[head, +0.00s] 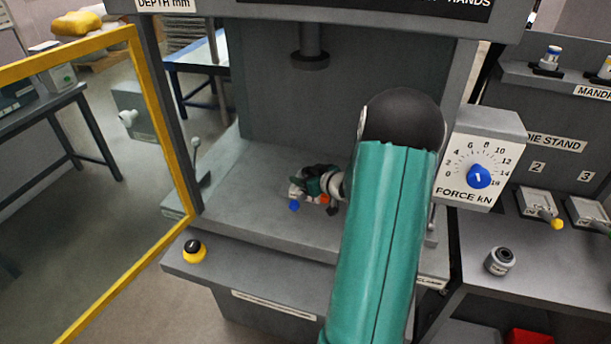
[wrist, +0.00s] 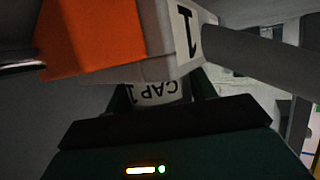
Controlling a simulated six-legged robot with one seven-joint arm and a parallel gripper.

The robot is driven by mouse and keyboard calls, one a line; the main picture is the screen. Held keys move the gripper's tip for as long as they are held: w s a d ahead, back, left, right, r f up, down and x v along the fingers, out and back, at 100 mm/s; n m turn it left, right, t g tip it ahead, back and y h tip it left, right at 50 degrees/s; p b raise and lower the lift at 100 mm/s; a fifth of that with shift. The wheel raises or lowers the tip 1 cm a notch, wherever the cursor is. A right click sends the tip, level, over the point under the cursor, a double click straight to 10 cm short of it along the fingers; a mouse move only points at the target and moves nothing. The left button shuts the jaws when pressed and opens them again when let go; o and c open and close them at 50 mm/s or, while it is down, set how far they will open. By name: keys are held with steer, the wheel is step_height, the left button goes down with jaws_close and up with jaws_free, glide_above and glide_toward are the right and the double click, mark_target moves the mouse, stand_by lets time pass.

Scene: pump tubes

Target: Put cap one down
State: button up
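Cap one (wrist: 160,92), a pale piece marked "CAP 1" upside down in the wrist view, sits between the two dark fingers of my gripper (wrist: 162,100). The fingers look shut on it. Just beyond it is a whitish block marked "1" (wrist: 182,38) with an orange part (wrist: 90,35). I cannot tell whether the cap touches this block. In the head view my gripper (head: 318,184) is low over the press bed (head: 250,220), beside a small orange part (head: 325,199) and a blue knob (head: 294,206). The cap is not clear there.
The press ram (head: 310,58) hangs above the bed. A yellow guard frame (head: 160,115) stands left. A yellow-black button (head: 194,250) is on the front ledge. The force dial box (head: 484,150) and die stand (head: 555,140) are right, with a loose grey cylinder (head: 500,261) in front.

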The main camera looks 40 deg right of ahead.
steer(key=shift+o, duration=0.8)
steer(key=shift+s+a+f, duration=0.15)
steer(key=shift+s+f, duration=0.2)
steer(key=shift+f, duration=0.5)
steer(key=shift+d, duration=0.2)
steer(key=shift+d+r, duration=0.1)
steer(key=shift+r, duration=0.3)
steer(key=v, duration=0.3)
steer(key=r+v, duration=0.1)
steer(key=v, duration=0.3)
steer(key=shift+r, duration=0.2)
steer(key=w+a+r+g+h, duration=0.2)
steer(key=a+r, duration=0.4)
steer(key=r, duration=0.1)
steer(key=w+a+r+g+h, duration=0.2)
steer(key=w+a+r, duration=0.1)
steer(key=a+r, duration=0.4)
steer(key=s+a+r+g+y, duration=0.1)
steer(key=s+a+g+y, duration=0.1)
steer(key=s+a, duration=0.7)
steer(key=s+a+r+g+y, duration=0.1)
steer(key=s+a+g+y, duration=0.1)
steer(key=s+a, duration=0.7)
steer(key=a+y, duration=0.1)
steer(key=a, duration=0.7)
steer(key=shift+a+r+n, duration=0.25)
steer(key=shift+a+n, duration=0.05)
